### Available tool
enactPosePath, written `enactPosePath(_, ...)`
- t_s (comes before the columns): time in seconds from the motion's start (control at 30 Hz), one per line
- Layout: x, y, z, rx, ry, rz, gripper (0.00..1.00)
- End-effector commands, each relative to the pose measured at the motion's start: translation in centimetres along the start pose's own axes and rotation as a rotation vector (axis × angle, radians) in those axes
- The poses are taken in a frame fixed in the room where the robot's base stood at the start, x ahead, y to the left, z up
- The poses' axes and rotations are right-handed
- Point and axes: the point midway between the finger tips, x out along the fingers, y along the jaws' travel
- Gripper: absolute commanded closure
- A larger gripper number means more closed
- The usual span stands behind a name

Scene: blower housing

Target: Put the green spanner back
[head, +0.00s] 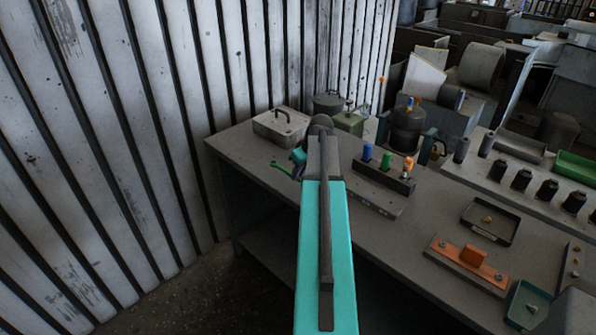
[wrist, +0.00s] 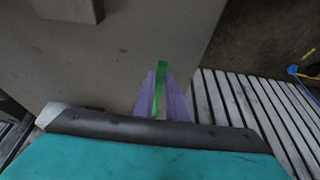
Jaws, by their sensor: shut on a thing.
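The green spanner (head: 281,168) sticks out to the left of my arm's end in the head view, over the back left part of the bench (head: 240,150). In the wrist view the spanner (wrist: 160,77) is a narrow green strip between the two purple fingers of my gripper (wrist: 161,96). My gripper is shut on it. In the head view my own arm hides most of the gripper and part of the spanner. A dark rack (head: 384,178) with blue, green and orange upright handles stands on the bench, right of my gripper.
A grey case (head: 281,127) and a dark round pot (head: 327,104) stand behind my gripper. A blower-like housing (head: 408,128) stands behind the rack. An orange fixture (head: 468,262) and a dark tray (head: 489,221) lie at right. A corrugated wall (head: 130,130) closes the left side.

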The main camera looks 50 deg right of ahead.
Motion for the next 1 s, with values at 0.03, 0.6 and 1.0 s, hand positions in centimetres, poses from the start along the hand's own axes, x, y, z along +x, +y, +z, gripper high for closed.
enactPosePath(0.03,0.6,0.0,0.2,0.000,0.000,0.000,1.00)
enactPosePath(0.6,1.7,0.0,0.7,0.000,0.000,-0.001,1.00)
enactPosePath(1.0,1.9,0.0,0.8,0.000,0.000,-0.001,1.00)
